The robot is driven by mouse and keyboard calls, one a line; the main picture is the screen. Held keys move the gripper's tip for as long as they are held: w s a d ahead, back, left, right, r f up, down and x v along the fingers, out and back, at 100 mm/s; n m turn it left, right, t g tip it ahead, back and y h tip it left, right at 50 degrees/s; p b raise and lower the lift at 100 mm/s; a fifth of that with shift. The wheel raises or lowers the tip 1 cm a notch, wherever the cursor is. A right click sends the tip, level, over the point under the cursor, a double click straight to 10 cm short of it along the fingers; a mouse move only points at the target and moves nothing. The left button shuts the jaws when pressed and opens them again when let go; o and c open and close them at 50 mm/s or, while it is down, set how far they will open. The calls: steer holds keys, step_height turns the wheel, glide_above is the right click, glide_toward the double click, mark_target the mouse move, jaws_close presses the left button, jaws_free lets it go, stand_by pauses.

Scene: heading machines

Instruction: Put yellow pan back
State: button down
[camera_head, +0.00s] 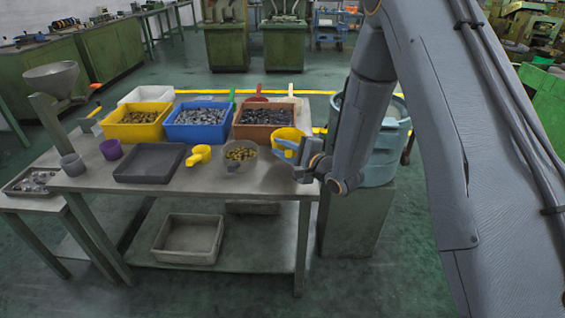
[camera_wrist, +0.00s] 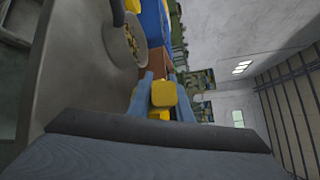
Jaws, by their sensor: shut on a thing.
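A yellow pan (camera_head: 288,134) is at the right end of the table, by the brown bin's front right corner. My gripper (camera_head: 284,149) is at it, with blue-grey fingers shut on its yellow handle. In the wrist view the yellow handle end (camera_wrist: 163,95) sits between the two fingers (camera_wrist: 162,104). The gripper hides part of the pan. I cannot tell whether the pan touches the table or hangs just above it. A second yellow scoop (camera_head: 200,155) lies on the table left of the bowl.
A grey bowl of brass parts (camera_head: 240,158) stands close left of my gripper. Behind are filled yellow (camera_head: 135,134), blue (camera_head: 200,135) and brown bins (camera_head: 240,132). A dark tray (camera_head: 150,177) lies left. A large blue-grey drum (camera_head: 378,167) stands right of the table.

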steer(key=shift+f+p, duration=0.35)
steer(key=shift+f, duration=2.35)
steer(key=c, duration=1.6)
jaws_free()
steer(key=shift+f, duration=0.15)
